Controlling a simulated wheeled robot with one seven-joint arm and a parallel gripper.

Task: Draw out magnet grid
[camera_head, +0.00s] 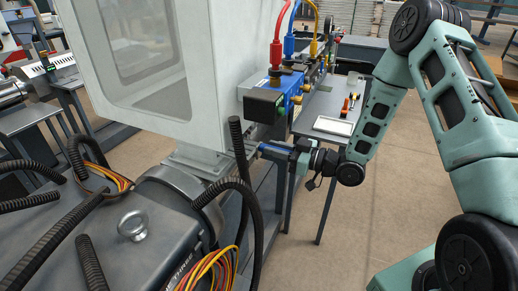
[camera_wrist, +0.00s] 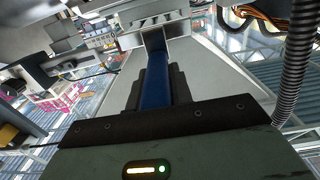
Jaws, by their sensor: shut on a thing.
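The magnet grid shows only as a blue bar-like handle (camera_wrist: 155,88) in the wrist view. Its far end meets a square metal opening (camera_wrist: 153,40) below the pale hopper; the rest is hidden inside. My gripper (camera_wrist: 156,72) is shut on the blue handle, with a dark finger on each side of it. In the head view my gripper (camera_head: 284,152) reaches in from the right, and a bit of blue shows at its tip, beside the grey housing (camera_head: 197,160) under the hopper. How far the grid is out of the housing I cannot tell.
The large pale hopper (camera_head: 150,60) stands above the housing. Black corrugated hoses (camera_head: 238,150) rise close to my gripper. A blue valve block (camera_head: 288,90) with coloured hoses is just above it. A grey table (camera_head: 325,105) with a white tray (camera_head: 334,125) stands behind. Open floor lies at right.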

